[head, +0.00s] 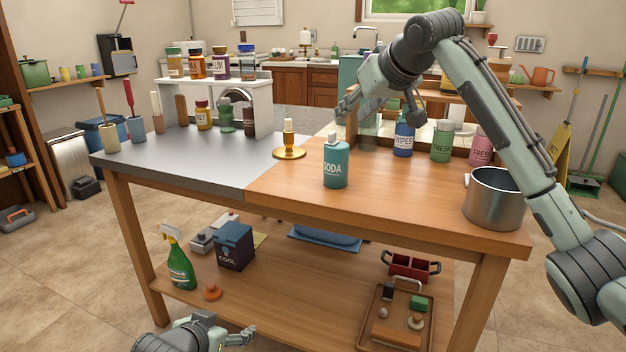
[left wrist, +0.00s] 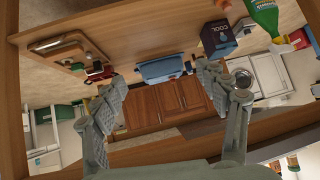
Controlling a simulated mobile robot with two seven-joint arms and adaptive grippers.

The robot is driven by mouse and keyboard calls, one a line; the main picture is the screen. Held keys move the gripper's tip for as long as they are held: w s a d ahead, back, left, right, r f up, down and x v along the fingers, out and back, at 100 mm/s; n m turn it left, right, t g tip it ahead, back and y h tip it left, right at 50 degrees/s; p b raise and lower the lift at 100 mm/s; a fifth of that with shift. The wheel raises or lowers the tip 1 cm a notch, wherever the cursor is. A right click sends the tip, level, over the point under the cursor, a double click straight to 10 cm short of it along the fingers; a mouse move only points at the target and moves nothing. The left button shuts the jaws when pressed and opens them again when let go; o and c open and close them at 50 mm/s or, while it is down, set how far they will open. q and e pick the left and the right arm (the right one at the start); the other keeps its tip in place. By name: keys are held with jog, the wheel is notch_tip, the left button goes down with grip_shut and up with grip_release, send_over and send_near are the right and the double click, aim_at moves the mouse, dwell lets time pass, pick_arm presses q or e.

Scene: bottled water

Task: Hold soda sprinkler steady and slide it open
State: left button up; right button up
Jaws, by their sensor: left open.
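The teal soda sprinkler (head: 335,168), labelled SODA and with a pale top, stands upright on the wooden part of the table (head: 280,190). My right gripper (head: 344,108) hangs in the air above and behind it, apart from it; its fingers are too small to tell open from shut. My left gripper (head: 248,336) is low at the bottom edge of the head view, in front of the lower shelf and far below the sprinkler. In the left wrist view my left gripper (left wrist: 163,78) has its fingers wide apart with nothing between them. The sprinkler is not seen there.
A gold stand (head: 289,151) is left of the sprinkler, and a steel pot (head: 494,200) stands at the right table edge. Several bottles, including a blue wipes bottle (head: 404,140), line the back. The lower shelf holds a green spray bottle (head: 180,268) and a dark box (head: 235,248).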

pick_arm(q)
jog(key=w+d+r+m+t+h, duration=0.1)
jog(key=w+r+t+h, duration=0.15)
jog(key=w+r, duration=0.85)
jog(key=w+d+r+t+h, duration=0.15)
jog(key=w+r+t, duration=0.4)
jog(key=r, duration=0.85)
jog(key=m+g+h, duration=0.2)
jog(key=g+h, duration=0.1)
jog(key=h, duration=0.1)
send_near(329, 171)
jog(key=x, duration=0.3)
jog(key=shift+w+a, duration=0.15)
jog(key=shift+w, duration=0.05)
jog(key=shift+w+d, duration=0.1)
jog(key=shift+d, duration=0.3)
jog(key=x, duration=0.7)
jog(key=shift+w+d+r, duration=0.1)
jog(key=shift+w, duration=0.05)
jog(key=c, duration=1.4)
